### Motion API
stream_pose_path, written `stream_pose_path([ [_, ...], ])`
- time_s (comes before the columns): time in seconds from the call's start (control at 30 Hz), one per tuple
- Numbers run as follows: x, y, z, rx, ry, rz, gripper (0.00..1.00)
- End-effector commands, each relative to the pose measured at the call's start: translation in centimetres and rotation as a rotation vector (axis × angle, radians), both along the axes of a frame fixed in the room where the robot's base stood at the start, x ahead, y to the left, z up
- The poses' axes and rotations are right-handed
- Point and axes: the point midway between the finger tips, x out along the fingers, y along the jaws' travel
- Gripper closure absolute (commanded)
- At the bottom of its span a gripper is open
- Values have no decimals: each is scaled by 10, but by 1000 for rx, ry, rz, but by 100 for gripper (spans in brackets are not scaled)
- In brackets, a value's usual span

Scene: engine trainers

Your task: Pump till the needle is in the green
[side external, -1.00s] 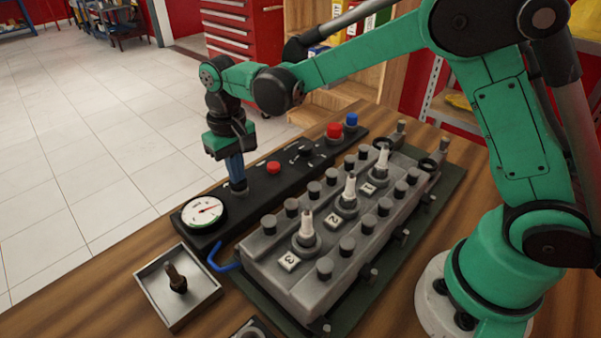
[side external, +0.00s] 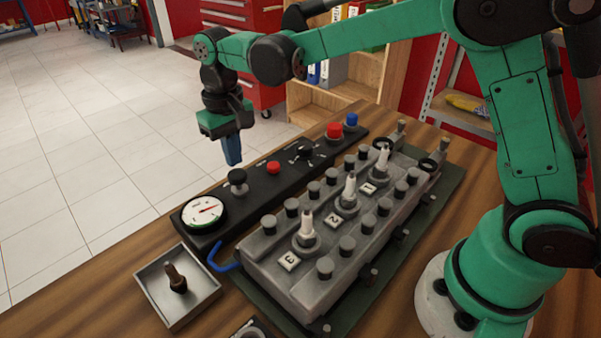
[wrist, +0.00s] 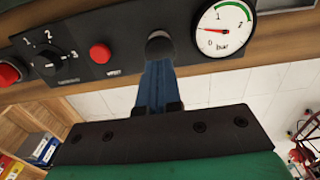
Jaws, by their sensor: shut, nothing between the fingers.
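The pressure gauge (side external: 204,211) is at the near-left end of the black panel, with a white dial and red needle. In the wrist view the gauge (wrist: 222,30) shows its needle pointing left, low on the scale near 0, outside the green arc. The black pump knob (side external: 238,178) stands raised on its stem beside the gauge; the knob also shows in the wrist view (wrist: 159,44), partly behind the fingertips. My gripper (side external: 233,161) is shut and empty, its blue fingers pointing down just above the knob; a small gap seems to separate them.
The panel also carries a small red button (side external: 273,167), a rotary selector (side external: 305,151), a large red button (side external: 334,130) and a blue one (side external: 351,119). The grey engine block (side external: 330,225) lies alongside. A metal tray (side external: 178,288) with a dark-tipped part sits in front.

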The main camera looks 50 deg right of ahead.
Motion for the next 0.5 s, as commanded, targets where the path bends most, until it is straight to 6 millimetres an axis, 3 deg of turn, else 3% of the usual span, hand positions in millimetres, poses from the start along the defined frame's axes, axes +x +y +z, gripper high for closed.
stream_pose_path([
  [0.5, 0, 0, -11, 0, 0, 0, 100],
])
